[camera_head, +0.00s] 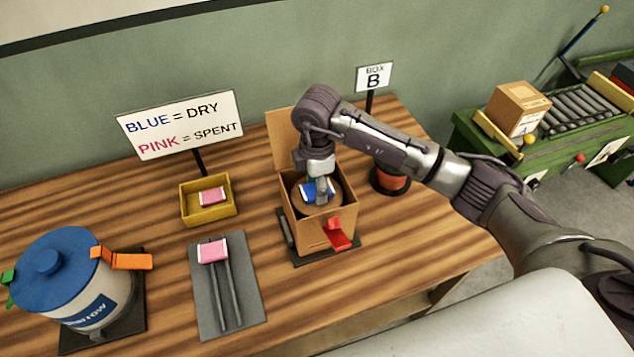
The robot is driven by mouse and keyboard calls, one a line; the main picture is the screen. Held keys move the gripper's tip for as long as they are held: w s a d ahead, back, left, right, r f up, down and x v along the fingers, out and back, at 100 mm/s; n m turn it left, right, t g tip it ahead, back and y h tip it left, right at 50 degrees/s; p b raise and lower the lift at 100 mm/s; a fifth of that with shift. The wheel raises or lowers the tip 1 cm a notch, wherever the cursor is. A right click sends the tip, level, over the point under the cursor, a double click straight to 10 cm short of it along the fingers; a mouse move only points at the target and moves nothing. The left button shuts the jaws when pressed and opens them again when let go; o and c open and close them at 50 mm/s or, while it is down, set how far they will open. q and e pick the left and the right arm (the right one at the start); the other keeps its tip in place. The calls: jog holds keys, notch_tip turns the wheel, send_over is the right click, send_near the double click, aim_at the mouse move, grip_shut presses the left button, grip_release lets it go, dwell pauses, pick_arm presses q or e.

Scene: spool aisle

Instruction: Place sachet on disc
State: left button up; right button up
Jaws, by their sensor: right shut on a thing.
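A blue sachet (309,189) with a pale patch is in my right gripper (321,197), inside the open cardboard box (318,232). The round brown disc (340,199) lies in the box, right below the sachet and the fingertips. I cannot tell whether the sachet touches the disc. The gripper points down and partly hides both. My right arm reaches in from the right, over the box. My left gripper is not in view.
A pink sachet (212,196) lies in the yellow tray (186,209); another pink sachet (213,251) lies on the grey mat (203,306). A blue-lidded drum (85,285) stands at left. An orange spool (392,183) and the box B sign (374,78) stand behind the arm.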

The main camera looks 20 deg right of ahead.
jog(key=shift+f, duration=0.25)
jog(key=o, duration=1)
jog(key=shift+r, duration=0.1)
jog(key=shift+o, duration=0.2)
jog(key=shift+r, duration=0.45)
notch_tip(320, 180, up, 12)
jog(key=b, duration=0.3)
jog(key=shift+f, duration=0.25)
